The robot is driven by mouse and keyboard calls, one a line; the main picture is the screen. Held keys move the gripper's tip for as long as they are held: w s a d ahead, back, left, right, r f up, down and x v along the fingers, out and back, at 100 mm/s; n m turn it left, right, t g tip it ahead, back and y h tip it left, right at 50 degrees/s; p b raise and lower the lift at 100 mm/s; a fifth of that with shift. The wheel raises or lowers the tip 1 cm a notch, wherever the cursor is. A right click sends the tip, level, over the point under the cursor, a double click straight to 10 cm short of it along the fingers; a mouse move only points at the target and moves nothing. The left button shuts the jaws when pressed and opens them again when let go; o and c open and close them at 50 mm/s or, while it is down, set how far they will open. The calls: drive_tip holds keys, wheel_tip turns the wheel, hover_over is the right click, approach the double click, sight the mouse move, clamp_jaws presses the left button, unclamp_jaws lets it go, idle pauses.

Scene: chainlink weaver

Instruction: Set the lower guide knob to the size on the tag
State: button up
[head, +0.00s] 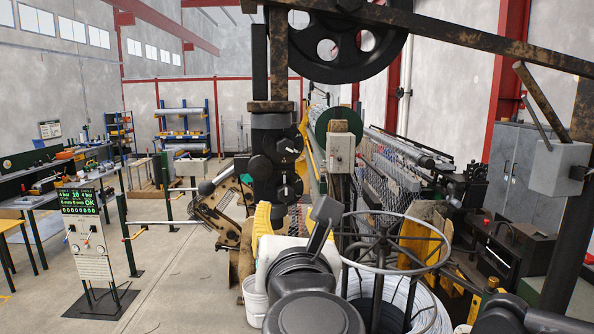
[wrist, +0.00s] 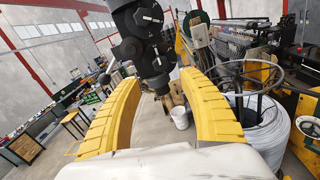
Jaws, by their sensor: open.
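A dark machine head (head: 266,140) stands in the middle of the head view with two round dials facing right. The upper dial (head: 289,146) has small white marks. The lower dial (head: 285,191) looks like the lower guide knob; its setting is too small to read. Both also show in the wrist view, as the upper dial (wrist: 147,15) and the lower dial (wrist: 157,63). I cannot make out the size tag. My gripper (wrist: 158,78) is open and empty, its yellow fingers apart, with the machine head beyond them. In the head view, my arm partly hides it below the lower dial.
A wire reel (head: 395,245) stands right of my arm. A display stand (head: 88,235) with a green screen and knobs is at left. A white bucket (head: 254,300) sits on the floor beside my arm. Open floor (head: 165,290) lies between stand and machine.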

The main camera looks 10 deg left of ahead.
sight(286, 195)
drive_tip(key=p+x, duration=0.2)
drive_tip(key=x, duration=0.8)
drive_tip(key=shift+w+a+f, duration=0.1)
drive_tip(key=shift+w, duration=0.25)
clamp_jaws()
